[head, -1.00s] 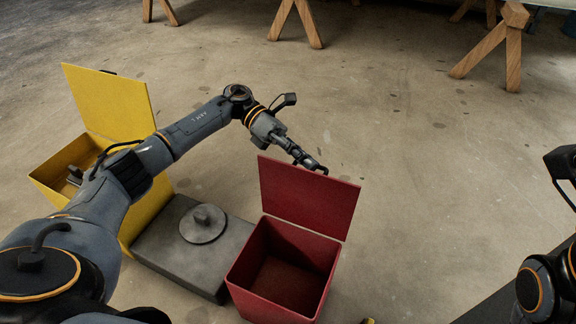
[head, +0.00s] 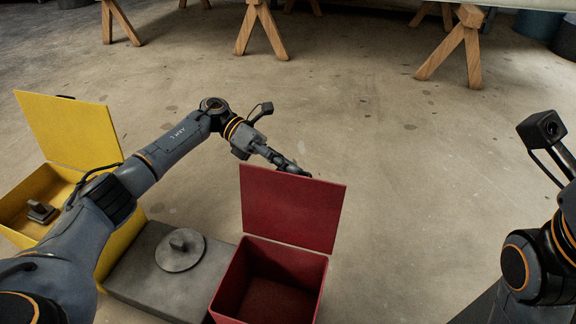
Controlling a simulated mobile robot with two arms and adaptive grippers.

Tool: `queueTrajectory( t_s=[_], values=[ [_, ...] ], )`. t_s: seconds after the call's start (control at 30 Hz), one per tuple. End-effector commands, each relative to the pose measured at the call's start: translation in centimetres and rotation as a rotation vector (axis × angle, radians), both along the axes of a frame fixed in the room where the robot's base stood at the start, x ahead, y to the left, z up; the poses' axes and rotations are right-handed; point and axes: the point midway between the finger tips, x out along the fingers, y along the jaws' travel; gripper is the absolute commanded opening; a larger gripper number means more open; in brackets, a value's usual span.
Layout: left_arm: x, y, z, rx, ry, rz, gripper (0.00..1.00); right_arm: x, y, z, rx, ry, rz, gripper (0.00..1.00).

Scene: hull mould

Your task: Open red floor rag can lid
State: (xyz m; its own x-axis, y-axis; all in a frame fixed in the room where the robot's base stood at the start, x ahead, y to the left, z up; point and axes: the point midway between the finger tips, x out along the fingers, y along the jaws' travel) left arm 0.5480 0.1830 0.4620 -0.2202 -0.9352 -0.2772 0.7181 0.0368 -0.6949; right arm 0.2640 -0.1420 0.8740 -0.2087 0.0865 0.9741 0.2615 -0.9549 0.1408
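The red can (head: 225,291) stands on the floor at the bottom centre of the head view. Its red lid (head: 291,209) stands upright at the far edge of the can, and the empty-looking inside shows. My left gripper (head: 299,171) is just behind and above the lid's top edge; its fingers are small and seen edge-on, so I cannot tell whether they are open or whether they touch the lid. My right arm comes in at the right edge; its gripper is out of the frame.
A yellow box (head: 120,247) with its lid (head: 68,130) raised stands at the left, holding a small dark block (head: 41,211). A grey slab (head: 150,285) with a round knobbed cover (head: 180,250) lies between the boxes. Wooden trestles (head: 262,30) stand at the back. The middle floor is clear.

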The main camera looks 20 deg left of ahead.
Motion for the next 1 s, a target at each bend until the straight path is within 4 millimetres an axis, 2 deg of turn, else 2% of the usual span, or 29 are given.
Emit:
queueTrajectory(
  t_s=[0.37,0.47,0.73,1.0],
  values=[
    [0.0,0.6,0.0,0.004,0.002,-0.003,0.19,0.1,0.0,-0.1,0.001,0.001,0.000,0.19],
    [0.4,1.9,0.4,0.004,0.001,0.000,0.19,0.1,0.0,0.0,0.001,0.001,0.000,0.19],
    [1.7,7.2,2.2,0.001,0.000,0.004,0.19,0.0,0.0,0.0,0.001,0.001,0.000,0.19],
    [2.5,10.1,3.0,0.001,0.000,0.001,0.19,0.0,0.0,0.0,0.000,0.000,0.000,0.19]
  ],
)
